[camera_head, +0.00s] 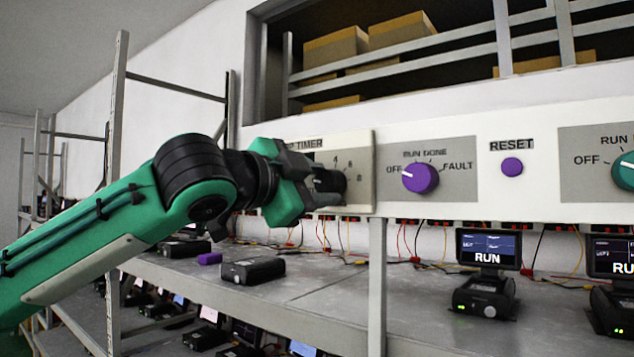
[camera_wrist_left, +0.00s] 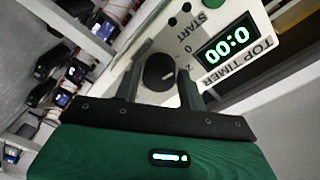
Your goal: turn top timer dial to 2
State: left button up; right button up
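The top timer dial is a round black knob (camera_wrist_left: 160,72) with a light pointer line, on the white timer panel. In the head view the dial (camera_head: 331,182) is partly hidden by my left gripper (camera_head: 316,192). In the left wrist view the fingers of my left gripper (camera_wrist_left: 164,58) are apart, one on each side of the dial. I cannot tell whether they touch it. The numbers 0 and 2 show beside the dial, and 4, 6 and 8 show in the head view. The timer display (camera_wrist_left: 227,49) reads zeros. My right gripper is not in view.
Right of the timer are a purple OFF/RUN/DONE/FAULT knob (camera_head: 420,177), a purple RESET button (camera_head: 512,167) and a teal knob (camera_head: 624,171). Below, a grey shelf (camera_head: 330,290) bears black devices and wires. A START label (camera_wrist_left: 211,24) lies close to the dial.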

pick_arm(q)
jog(key=c, duration=0.5)
jog(key=shift+r+m+p, duration=0.2)
jog(key=shift+m+p, duration=0.5)
jog(key=shift+p, duration=0.15)
jog(key=shift+r+m+p, duration=0.1)
jog(key=shift+m+p, duration=0.9)
jog(key=shift+p, duration=0.05)
jog(key=shift+m+p, duration=0.7)
jog(key=shift+m, duration=0.4)
jog(key=shift+m+y, duration=0.3)
jog(key=shift+m, duration=0.7)
jog(key=shift+f, duration=0.2)
jog(key=o, duration=1)
jog(key=shift+c, duration=0.2)
